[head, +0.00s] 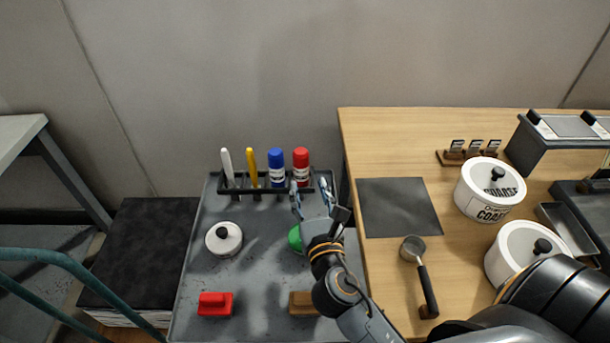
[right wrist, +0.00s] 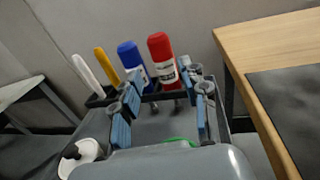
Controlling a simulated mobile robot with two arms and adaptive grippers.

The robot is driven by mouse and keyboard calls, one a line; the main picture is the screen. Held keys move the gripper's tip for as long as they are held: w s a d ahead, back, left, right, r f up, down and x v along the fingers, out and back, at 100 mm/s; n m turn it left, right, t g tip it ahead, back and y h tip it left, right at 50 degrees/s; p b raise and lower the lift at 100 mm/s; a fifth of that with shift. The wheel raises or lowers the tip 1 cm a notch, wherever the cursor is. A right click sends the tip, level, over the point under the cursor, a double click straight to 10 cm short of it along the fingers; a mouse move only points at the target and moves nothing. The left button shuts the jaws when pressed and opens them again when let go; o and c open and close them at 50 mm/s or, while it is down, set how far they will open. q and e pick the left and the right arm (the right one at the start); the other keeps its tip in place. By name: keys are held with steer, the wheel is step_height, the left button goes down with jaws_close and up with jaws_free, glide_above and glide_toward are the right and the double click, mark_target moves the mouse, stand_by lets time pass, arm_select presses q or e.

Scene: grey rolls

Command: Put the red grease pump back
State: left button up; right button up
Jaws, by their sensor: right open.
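The red grease pump (head: 301,165), a red cylinder with a white label, stands upright in the right part of a dark rack (head: 236,191) at the back of the grey cart top. In the right wrist view the red pump (right wrist: 162,58) shows beyond my fingers, and its lower end is partly hidden. My right gripper (head: 309,192) is open, with its fingers just in front of the pump. In the right wrist view the gap between the fingers (right wrist: 163,108) looks empty. My left gripper is not in view.
The rack also holds a blue cylinder (head: 276,167), a yellow stick (head: 251,165) and a white one (head: 227,165). A lidded white pot (head: 223,239), a red block (head: 215,304) and a partly hidden green thing (head: 295,238) are on the cart. A wooden table (head: 375,140) stands to the right.

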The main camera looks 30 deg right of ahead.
steer(key=v, duration=0.4)
steer(key=shift+b, duration=0.3)
